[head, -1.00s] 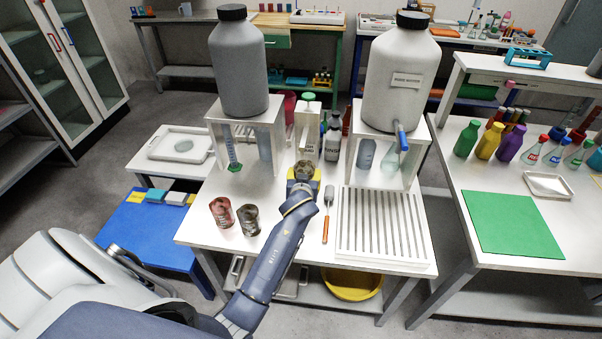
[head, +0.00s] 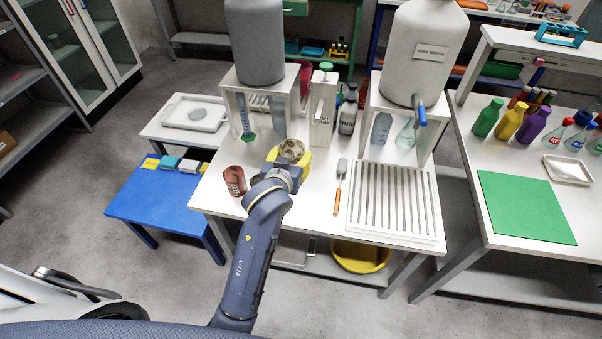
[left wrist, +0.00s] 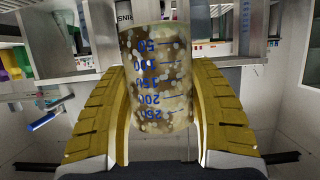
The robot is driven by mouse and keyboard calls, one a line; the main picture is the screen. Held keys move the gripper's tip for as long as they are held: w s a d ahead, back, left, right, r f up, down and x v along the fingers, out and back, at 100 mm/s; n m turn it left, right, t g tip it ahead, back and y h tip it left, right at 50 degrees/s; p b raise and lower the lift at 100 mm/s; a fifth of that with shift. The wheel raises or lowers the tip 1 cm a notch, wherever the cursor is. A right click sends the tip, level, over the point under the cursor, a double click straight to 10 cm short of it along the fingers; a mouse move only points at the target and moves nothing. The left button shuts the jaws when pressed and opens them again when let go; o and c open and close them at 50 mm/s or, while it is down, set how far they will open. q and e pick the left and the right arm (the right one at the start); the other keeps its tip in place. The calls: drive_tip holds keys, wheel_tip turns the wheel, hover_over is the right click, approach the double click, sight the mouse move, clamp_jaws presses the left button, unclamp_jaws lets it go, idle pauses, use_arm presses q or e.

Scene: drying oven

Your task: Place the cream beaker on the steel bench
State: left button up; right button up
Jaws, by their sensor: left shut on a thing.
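My left gripper (head: 289,158) has yellow fingers and is shut on a speckled cream and brown beaker (head: 291,149). In the left wrist view the beaker (left wrist: 157,85) sits between both fingers (left wrist: 160,100), with blue volume marks that read upside down. In the head view the held beaker is over the far middle of the white table, near the dispenser stands; I cannot tell its height above the top. A grey metal bench (head: 195,39) shows at the top left, only its legs and lower shelf. My right gripper is not in view.
A red beaker (head: 234,181) stands left of my arm. A tall white box (head: 322,112), bottles (head: 347,115) and two stands with big jugs (head: 254,45) are close behind. A blue table (head: 165,194) is at left.

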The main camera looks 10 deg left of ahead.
use_arm(q)
wheel_tip(320, 180, down, 18)
drive_tip(key=shift+f, duration=0.1)
idle(0.6)
drive_tip(key=shift+f, duration=0.1)
drive_tip(key=o, duration=1.1)
